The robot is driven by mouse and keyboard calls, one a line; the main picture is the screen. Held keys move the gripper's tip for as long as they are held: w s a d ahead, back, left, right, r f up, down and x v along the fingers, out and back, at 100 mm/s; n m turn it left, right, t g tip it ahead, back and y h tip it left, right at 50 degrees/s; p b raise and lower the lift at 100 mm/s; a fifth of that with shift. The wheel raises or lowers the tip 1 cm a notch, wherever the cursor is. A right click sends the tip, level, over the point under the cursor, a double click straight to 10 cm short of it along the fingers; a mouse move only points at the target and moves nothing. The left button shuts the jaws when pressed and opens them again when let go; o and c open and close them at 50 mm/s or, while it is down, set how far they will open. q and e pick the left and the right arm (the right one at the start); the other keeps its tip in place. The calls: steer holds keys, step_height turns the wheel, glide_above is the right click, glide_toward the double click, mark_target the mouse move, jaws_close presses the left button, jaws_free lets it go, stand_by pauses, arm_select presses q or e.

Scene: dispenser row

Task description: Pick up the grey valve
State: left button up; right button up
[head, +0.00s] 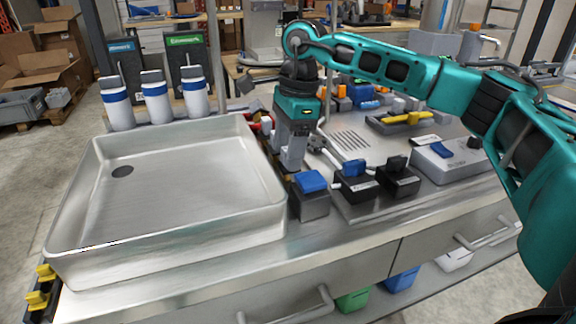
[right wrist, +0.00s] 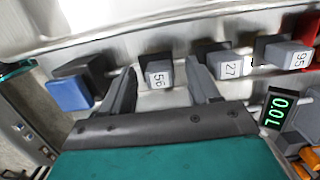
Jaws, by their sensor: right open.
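No part is plainly marked as a valve. Several small grey blocks with number tags stand in a row in the right wrist view, and I cannot tell for certain which is the grey valve. The grey block tagged 56 (right wrist: 158,75) lies between the fingertips of my right gripper (right wrist: 161,68), with space on both sides. The block tagged 27 (right wrist: 230,65) is just right of the right finger, and the one tagged 95 (right wrist: 290,54) is further right. In the head view my right gripper (head: 291,160) points down beside the sink, hiding most of this row. My left gripper is out of view.
A steel sink (head: 185,180) fills the left of the counter. A blue-topped block (head: 311,182) stands close in front of my right gripper. Black blocks (head: 396,178) stand to its right. A green display (right wrist: 278,110) shows near the right finger. White bottles (head: 155,98) stand behind the sink.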

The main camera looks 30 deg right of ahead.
steer(key=shift+f, duration=0.35)
steer(key=shift+c, duration=0.2)
steer(key=c, duration=1)
steer(key=shift+c, duration=0.2)
steer(key=shift+r, duration=0.15)
